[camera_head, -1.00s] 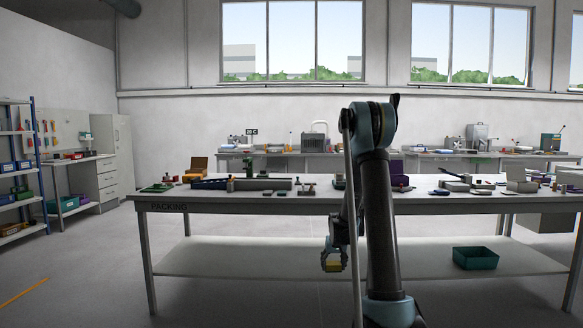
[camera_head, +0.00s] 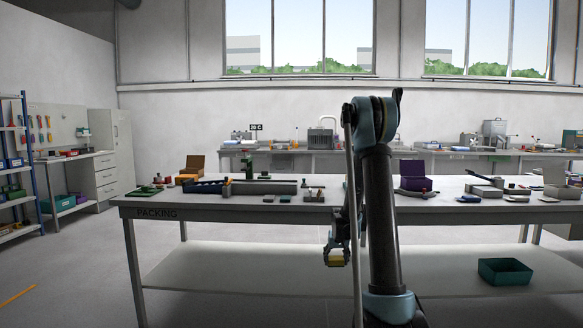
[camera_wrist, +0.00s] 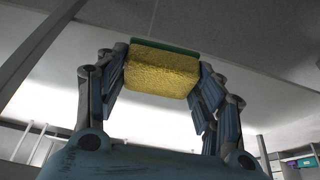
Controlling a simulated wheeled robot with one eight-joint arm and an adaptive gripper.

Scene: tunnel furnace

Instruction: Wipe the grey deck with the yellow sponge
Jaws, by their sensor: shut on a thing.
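My gripper (camera_head: 337,256) is shut on the yellow sponge (camera_head: 336,262), in front of the packing table and lower than its top. In the wrist view the sponge (camera_wrist: 161,73) sits between the two fingers of my gripper (camera_wrist: 163,80); it is yellow with a thin green layer on one face. The sponge touches nothing but the fingers. I cannot clearly pick out the grey deck; a long grey block (camera_head: 264,187) lies on the table top toward the left, among other items.
The packing table (camera_head: 250,207) stands ahead, with a lower shelf (camera_head: 240,268) bearing a teal bin (camera_head: 505,271) at right. On the top stand an orange box (camera_head: 190,167), a purple box (camera_head: 415,181) and small parts. A blue rack (camera_head: 30,160) is at far left.

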